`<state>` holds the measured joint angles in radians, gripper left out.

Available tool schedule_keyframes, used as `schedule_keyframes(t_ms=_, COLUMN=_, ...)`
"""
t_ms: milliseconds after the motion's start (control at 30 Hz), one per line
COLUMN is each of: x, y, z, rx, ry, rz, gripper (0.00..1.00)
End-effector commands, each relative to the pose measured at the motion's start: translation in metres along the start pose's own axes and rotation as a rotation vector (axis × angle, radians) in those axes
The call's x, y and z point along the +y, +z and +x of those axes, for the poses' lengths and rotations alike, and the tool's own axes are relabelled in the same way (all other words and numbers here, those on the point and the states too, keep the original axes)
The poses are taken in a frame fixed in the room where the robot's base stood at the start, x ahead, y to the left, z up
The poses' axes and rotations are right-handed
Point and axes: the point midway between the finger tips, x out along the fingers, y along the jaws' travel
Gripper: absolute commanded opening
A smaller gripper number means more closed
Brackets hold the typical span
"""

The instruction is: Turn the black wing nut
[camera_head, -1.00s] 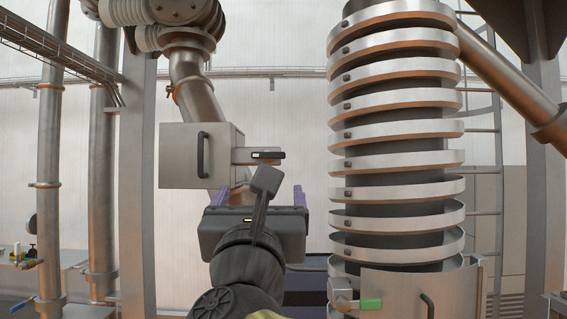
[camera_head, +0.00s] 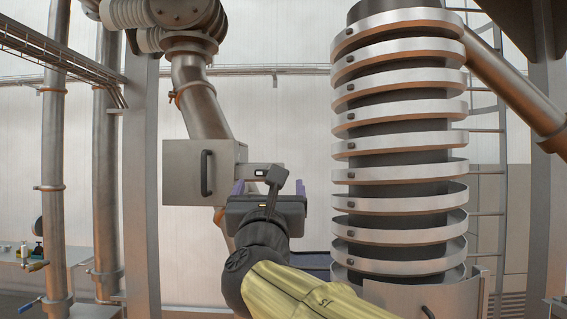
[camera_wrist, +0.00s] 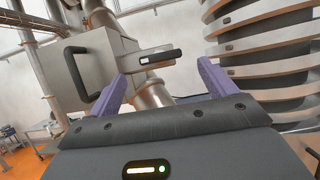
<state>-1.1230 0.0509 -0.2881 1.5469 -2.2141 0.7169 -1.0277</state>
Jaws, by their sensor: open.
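The black wing nut (camera_wrist: 176,54) is a flat dark bar with a pale stripe, lying across the end of a metal bracket on a steel box (camera_wrist: 88,70). In the wrist view it is ahead of and between my purple fingers, just above the level of their tips. My gripper (camera_wrist: 161,72) is open and empty, apart from the nut. In the head view my gripper (camera_head: 268,187) is beside the box (camera_head: 190,174), below and right of its bracket. The nut (camera_head: 257,173) is partly hidden there by a part on my wrist.
The steel box has a black handle (camera_head: 207,172) on its front. A ringed metal column (camera_head: 400,140) stands close on the right, with another steel cabinet (camera_head: 470,292) at its foot. Pipes (camera_head: 53,150) stand on the left. A lit wall lies behind.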

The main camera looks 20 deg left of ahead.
Motion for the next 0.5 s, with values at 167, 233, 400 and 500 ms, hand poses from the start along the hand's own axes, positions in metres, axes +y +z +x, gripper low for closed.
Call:
schedule_keyframes(t_ms=167, x=0.0, y=0.004, z=0.034, rx=0.0, ry=-0.002, rz=-0.003, gripper=0.84)
schedule_keyframes(t_ms=233, x=0.0, y=0.004, z=0.045, rx=0.0, ry=-0.001, rz=-0.003, gripper=0.84)
schedule_keyframes(t_ms=400, x=0.0, y=0.002, z=0.062, rx=0.0, ry=0.0, rz=-0.002, gripper=0.84)
schedule_keyframes(t_ms=500, x=0.0, y=0.001, z=0.065, rx=0.0, ry=0.001, rz=-0.001, gripper=0.84)
